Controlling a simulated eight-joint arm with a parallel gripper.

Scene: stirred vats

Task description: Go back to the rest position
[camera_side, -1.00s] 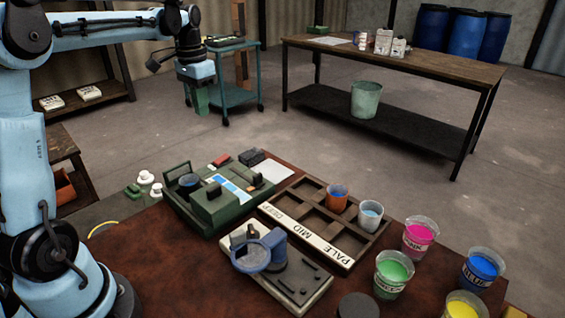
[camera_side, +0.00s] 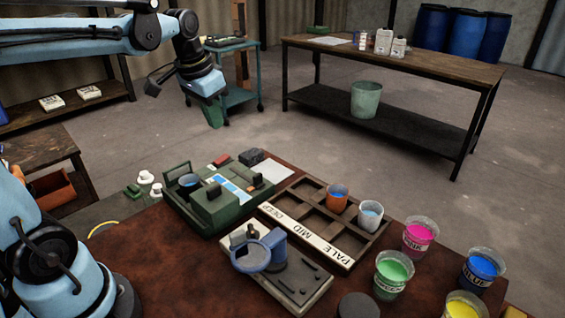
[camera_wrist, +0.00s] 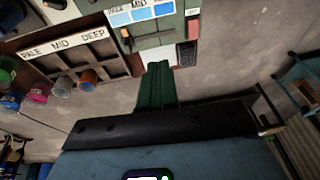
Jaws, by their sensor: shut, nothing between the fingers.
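In the wrist view the shut green fingers (camera_wrist: 155,85) point toward the table's edge. The green machine (camera_side: 208,200) and the sorting tray (camera_side: 318,212) marked PALE, MID and DEEP stand on the table, well apart from my gripper.
An orange cup (camera_side: 337,197) and a pale blue cup (camera_side: 370,215) stand in the tray. Pink, green, blue and yellow vats crowd the table's right side. A teal cart (camera_side: 238,95) stands behind my gripper. A workbench (camera_side: 400,65) stands farther back. Open floor lies between.

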